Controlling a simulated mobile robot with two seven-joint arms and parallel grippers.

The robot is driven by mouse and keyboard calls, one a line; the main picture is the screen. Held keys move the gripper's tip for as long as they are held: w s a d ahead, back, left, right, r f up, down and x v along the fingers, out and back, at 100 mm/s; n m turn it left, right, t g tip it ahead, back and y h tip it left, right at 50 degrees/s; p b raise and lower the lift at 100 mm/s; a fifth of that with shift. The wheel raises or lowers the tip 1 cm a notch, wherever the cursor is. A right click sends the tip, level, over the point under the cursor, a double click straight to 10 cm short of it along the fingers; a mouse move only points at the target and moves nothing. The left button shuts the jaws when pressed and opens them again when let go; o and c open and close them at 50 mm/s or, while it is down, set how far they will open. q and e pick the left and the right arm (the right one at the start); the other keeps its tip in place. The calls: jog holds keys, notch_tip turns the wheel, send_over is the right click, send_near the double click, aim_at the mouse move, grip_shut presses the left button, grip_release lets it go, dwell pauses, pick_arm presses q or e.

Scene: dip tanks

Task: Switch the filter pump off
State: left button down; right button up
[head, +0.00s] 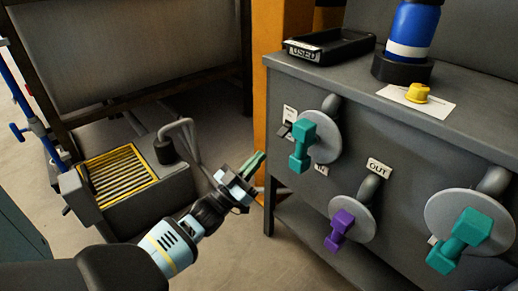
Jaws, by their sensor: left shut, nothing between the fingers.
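A grey box with a yellow-edged slatted grille (118,176) stands low at the left, with a dark round fitting (166,150) and grey hoses on its right end. I cannot tell for sure that it is the filter pump. A small dark switch-like part (284,130) sits under a white label (290,114) on the grey cabinet's front; the label is too small to read. My left gripper (257,161) is shut and empty, with green fingertips, left of the cabinet front and apart from that part. My right gripper is not in view.
The grey cabinet (400,150) carries round handwheels with teal (303,148), purple (340,228) and teal (461,240) grips. An "OUT" label (379,168) is on its front. On top are a black tray (330,46), a blue bottle (413,28) and a yellow cap (417,92).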

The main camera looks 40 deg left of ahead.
pick_arm(q)
jog(key=shift+s+f, duration=0.65)
jog(key=shift+f, duration=0.1)
